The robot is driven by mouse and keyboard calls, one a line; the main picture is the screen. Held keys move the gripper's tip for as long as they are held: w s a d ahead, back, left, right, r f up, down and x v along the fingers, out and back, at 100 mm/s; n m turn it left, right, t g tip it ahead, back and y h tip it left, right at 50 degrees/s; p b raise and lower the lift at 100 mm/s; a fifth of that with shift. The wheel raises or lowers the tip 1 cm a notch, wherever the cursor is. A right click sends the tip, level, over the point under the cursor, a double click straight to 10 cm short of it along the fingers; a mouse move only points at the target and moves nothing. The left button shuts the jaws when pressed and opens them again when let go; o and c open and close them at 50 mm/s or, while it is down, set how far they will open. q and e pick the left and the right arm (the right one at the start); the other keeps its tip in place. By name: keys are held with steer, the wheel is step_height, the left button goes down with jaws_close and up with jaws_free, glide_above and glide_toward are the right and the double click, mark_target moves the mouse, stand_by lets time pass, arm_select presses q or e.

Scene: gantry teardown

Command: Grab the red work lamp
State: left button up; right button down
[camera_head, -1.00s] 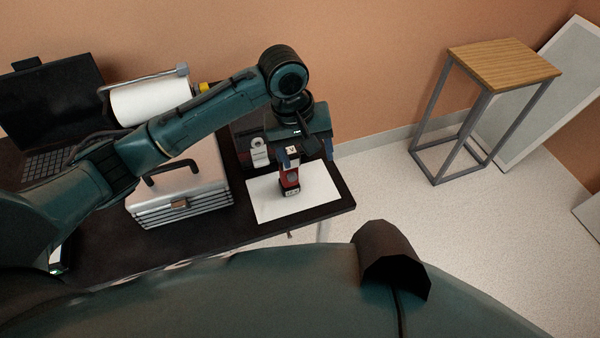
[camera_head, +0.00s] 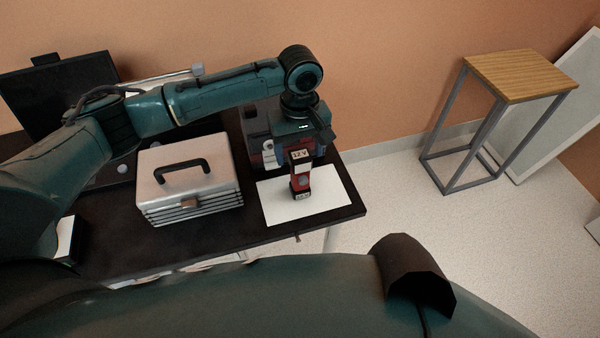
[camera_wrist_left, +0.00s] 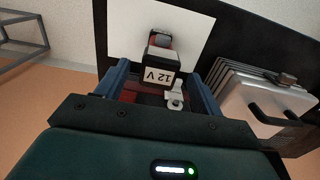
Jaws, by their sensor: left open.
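The red work lamp (camera_head: 301,181) stands upright on a white sheet (camera_head: 331,202) near the right end of the dark table. It has a dark base and a "12 V" label at its top. My left gripper (camera_head: 301,143) is open just behind the lamp's top in the head view. In the left wrist view the lamp (camera_wrist_left: 160,53) lies between the lines of the two blue fingers, near their tips, with no clear contact. The left gripper (camera_wrist_left: 160,78) holds nothing there. My right gripper is not in view.
A silver case (camera_head: 188,180) with a black handle stands left of the sheet. A dark red device (camera_head: 264,150) with a white part is behind the lamp, by the gripper. A wooden-topped stand (camera_head: 520,75) is on the floor at right.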

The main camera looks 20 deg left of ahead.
mark_target(300, 174)
arm_select(q)
step_height(300, 174, down, 5)
steer(key=shift+f, duration=0.1)
stand_by(0.3)
steer(key=shift+w, duration=0.1)
steer(key=c, duration=1.3)
